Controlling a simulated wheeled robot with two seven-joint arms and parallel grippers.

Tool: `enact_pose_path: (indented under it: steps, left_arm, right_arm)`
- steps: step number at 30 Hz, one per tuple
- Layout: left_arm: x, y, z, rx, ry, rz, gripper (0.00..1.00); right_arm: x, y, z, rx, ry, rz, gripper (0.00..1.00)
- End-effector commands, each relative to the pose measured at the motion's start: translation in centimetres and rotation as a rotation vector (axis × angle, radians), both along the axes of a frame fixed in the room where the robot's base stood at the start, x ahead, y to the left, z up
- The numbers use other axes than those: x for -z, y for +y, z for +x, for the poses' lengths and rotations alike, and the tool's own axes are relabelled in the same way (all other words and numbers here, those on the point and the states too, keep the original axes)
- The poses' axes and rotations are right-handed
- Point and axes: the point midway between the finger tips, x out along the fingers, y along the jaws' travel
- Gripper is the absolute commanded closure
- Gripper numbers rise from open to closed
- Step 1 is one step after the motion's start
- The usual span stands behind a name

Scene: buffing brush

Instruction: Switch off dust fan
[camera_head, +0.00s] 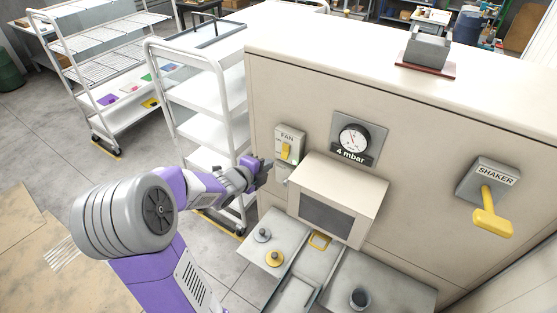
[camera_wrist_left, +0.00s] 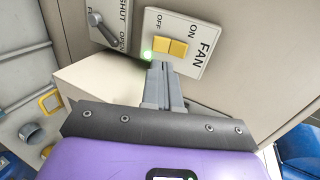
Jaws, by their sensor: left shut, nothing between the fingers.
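The fan switch (camera_head: 286,150) is a pale plate labelled FAN with a yellow rocker, on the front of the beige cabinet. A green light (camera_wrist_left: 148,54) glows beside the rocker. My left gripper (camera_head: 262,170) is shut and empty, just left of and below the switch. In the left wrist view its closed fingertips (camera_wrist_left: 160,68) point at the rocker's lower edge; I cannot tell whether they touch. My right gripper is not in view.
A lever marked SHUT and OPEN (camera_wrist_left: 104,28) sits near the fan plate. A boxy housing (camera_head: 327,205) juts out right of my gripper, below the gauge (camera_head: 354,138). The shaker switch (camera_head: 488,190) is far right. A white cart (camera_head: 205,100) stands left of the cabinet.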

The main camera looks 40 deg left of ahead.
Motion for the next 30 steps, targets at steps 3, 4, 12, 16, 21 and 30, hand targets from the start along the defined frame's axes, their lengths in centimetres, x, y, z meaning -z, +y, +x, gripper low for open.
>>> enact_pose_path:
  steps: [3, 4, 12, 16, 21, 30]
  left_arm:
    - [1.2, 0.2, 2.4, 0.002, 0.002, -0.002, 1.0]
    - [1.4, 0.3, 3.0, 0.001, 0.002, -0.003, 1.0]
    - [2.7, 0.7, 6.3, 0.001, 0.001, 0.0, 1.0]
    - [2.9, 0.8, 6.9, -0.001, 0.0, -0.002, 1.0]
    - [3.0, 0.8, 7.1, 0.0, 0.0, 0.0, 1.0]
    - [3.2, 0.8, 7.1, -0.001, -0.008, 0.001, 1.0]
  right_arm:
    - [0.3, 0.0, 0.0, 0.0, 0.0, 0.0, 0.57]
    - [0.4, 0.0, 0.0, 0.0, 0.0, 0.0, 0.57]
    - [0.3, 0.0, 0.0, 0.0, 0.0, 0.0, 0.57]
    - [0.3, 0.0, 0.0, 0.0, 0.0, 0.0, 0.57]
    - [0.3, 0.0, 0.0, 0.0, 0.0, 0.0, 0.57]
    - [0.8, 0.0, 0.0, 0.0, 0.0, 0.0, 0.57]
